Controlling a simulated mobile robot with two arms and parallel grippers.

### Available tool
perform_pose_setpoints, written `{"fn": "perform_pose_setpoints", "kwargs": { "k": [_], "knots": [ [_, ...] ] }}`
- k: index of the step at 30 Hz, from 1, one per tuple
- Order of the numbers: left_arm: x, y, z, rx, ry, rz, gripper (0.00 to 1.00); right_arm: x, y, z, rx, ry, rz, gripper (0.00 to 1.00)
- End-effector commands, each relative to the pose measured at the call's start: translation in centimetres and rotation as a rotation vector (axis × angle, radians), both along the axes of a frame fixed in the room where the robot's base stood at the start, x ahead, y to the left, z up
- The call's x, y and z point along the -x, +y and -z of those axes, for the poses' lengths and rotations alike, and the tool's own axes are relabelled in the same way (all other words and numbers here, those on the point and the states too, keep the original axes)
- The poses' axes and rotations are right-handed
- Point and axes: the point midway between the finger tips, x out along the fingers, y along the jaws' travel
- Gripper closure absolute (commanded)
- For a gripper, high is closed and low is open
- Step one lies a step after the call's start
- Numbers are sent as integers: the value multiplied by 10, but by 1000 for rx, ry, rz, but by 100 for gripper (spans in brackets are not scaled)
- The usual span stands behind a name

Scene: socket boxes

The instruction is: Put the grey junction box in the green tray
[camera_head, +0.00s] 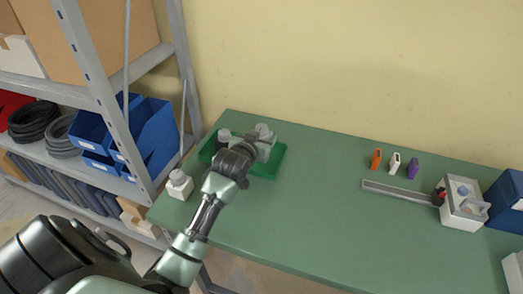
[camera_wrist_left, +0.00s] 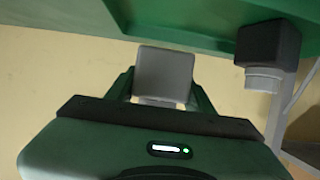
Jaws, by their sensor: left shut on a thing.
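The green tray (camera_head: 270,172) lies at the back left of the green table, and its rim also shows along the top of the left wrist view (camera_wrist_left: 170,28). My left gripper (camera_head: 258,139) is above the tray in the head view, partly hidden by its own wrist. It is shut on the grey junction box (camera_wrist_left: 165,75), which sits between its fingers in the left wrist view. In the head view a grey part of the box (camera_head: 264,130) shows beyond the gripper. I cannot tell whether the box touches the tray floor. My right gripper is not in view.
A pale box with a round grey top (camera_head: 180,184) stands at the table's left edge, near a metal shelf (camera_head: 103,82). Orange, white and purple items (camera_head: 395,162) stand at the back. A grey box (camera_head: 463,205) and a blue bin (camera_head: 507,198) are at right.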

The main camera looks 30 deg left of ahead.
Motion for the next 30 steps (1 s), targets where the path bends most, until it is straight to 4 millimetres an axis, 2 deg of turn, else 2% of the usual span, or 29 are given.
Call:
{"fn": "perform_pose_setpoints", "kwargs": {
  "k": [5,12,25,26,28,30],
  "knots": [
    [-1,0,14,0,-1,0,96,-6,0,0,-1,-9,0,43],
    [0,0,49,1,0,1,96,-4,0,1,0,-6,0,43],
    [-1,0,56,0,-2,0,96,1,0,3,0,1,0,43],
    [0,0,57,0,0,0,45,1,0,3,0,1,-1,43],
    [0,0,56,0,-1,0,26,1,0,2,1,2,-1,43],
    [0,0,56,0,-1,0,26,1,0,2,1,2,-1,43]
  ]
}}
